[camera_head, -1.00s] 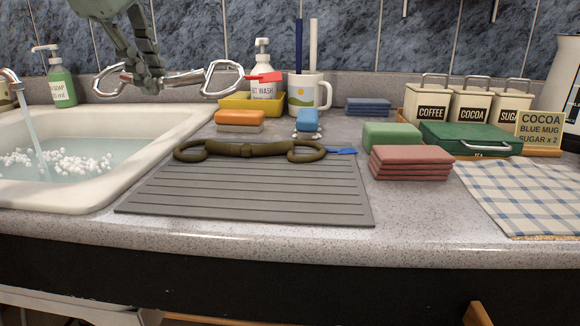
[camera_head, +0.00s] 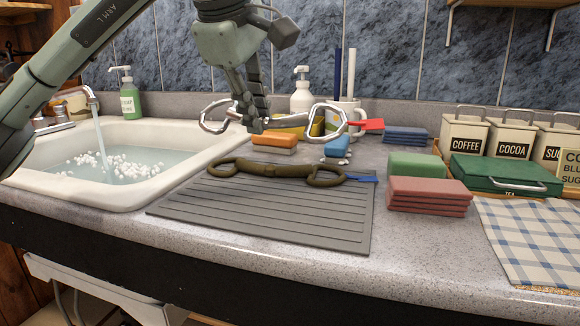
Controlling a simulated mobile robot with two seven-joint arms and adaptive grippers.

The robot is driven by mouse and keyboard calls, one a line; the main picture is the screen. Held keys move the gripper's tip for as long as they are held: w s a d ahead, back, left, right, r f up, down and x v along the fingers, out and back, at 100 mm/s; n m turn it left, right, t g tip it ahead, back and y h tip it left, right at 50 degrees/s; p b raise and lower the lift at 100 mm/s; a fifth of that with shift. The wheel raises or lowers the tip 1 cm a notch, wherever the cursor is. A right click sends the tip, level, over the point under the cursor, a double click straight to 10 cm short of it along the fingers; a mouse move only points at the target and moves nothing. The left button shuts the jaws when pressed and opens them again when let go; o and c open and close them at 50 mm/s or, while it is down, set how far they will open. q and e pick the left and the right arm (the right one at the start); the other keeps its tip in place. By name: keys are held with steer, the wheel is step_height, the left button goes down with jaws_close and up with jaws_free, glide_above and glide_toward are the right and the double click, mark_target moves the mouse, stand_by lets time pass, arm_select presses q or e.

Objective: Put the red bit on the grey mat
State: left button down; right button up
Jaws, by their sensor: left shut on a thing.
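The silver bit with a red tag (camera_head: 336,135) is held up in the air, a ring at each end. My left gripper (camera_head: 258,126) is shut on its middle bar, and its fingers hide part of that bar. The bit hangs above the far side of the grey ribbed mat (camera_head: 270,222), clear of it. A dark olive bit (camera_head: 272,170) with a blue tag lies along the mat's back edge. My right gripper is out of view.
A sink (camera_head: 110,135) with running water is at the left. Sponges (camera_head: 273,140), a mug (camera_head: 345,110) and a soap bottle stand behind the mat. Pink cloths (camera_head: 428,197) and a green tin (camera_head: 500,177) are at the right. The mat's front is bare.

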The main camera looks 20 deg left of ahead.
arm_select(q)
steer(key=d+f, duration=0.2)
steer(key=d, duration=0.3)
steer(key=shift+s+f, duration=0.35)
steer(key=shift+f, duration=0.05)
steer(key=shift+d+f, duration=0.3)
step_height(320, 180, down, 3)
steer(key=shift+f, duration=0.4)
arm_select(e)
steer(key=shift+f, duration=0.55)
arm_select(q)
steer(key=shift+f, duration=0.1)
steer(key=c, duration=1.9)
jaws_free()
steer(key=o, duration=0.4)
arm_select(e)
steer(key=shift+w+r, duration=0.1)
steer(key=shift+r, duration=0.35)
